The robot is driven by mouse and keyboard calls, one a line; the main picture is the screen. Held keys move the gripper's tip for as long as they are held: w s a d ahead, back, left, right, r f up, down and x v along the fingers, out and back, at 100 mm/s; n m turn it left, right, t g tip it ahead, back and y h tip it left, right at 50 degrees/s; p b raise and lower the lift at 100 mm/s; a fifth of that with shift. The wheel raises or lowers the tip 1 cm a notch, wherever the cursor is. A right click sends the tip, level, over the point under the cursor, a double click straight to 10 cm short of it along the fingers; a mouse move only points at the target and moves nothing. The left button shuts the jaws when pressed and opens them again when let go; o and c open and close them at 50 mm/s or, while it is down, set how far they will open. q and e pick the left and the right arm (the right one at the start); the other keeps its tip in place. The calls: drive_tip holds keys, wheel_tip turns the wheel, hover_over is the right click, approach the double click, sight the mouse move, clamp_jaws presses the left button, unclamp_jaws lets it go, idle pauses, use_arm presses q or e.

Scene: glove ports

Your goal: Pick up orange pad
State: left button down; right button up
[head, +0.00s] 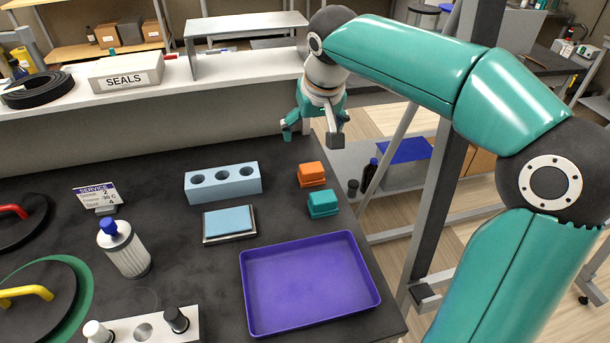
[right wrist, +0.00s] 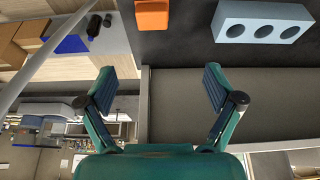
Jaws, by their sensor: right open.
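The orange pad (head: 311,174) is a small block on the dark bench top, near its right edge, just behind a teal pad (head: 322,203). It also shows at the top of the right wrist view (right wrist: 152,14), ahead of the fingers and partly cut off by the frame edge. My right gripper (head: 312,130) is open and empty, above and behind the orange pad near the bench's far right corner. In the right wrist view its two fingers (right wrist: 157,85) stand wide apart with nothing between them. My left gripper is not in view.
A light blue block with three holes (head: 223,183) stands left of the orange pad. A light blue pad on a small tray (head: 229,223) and a purple tray (head: 309,283) lie nearer. A filter cylinder (head: 124,250) stands at left. The bench's right edge drops to the floor.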

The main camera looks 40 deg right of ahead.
sight(312, 168)
drive_tip(key=x, duration=0.3)
drive_tip(key=s+x, duration=0.1)
drive_tip(key=x, duration=0.6)
drive_tip(key=shift+s+d+f, duration=0.15)
drive_tip(key=shift+d+f, duration=0.25)
drive_tip(key=shift+f, duration=0.15)
drive_tip(key=shift+x, duration=2.7)
drive_tip(key=shift+s+a, duration=0.15)
drive_tip(key=c, duration=1.1)
wheel_tip(312, 168, up, 10)
drive_tip(key=shift+p, duration=0.3)
drive_tip(key=shift+c, duration=0.2)
drive_tip(key=o, duration=0.4)
drive_tip(key=c, duration=0.4)
drive_tip(key=shift+o, duration=0.2)
drive_tip(key=shift+f, duration=0.1)
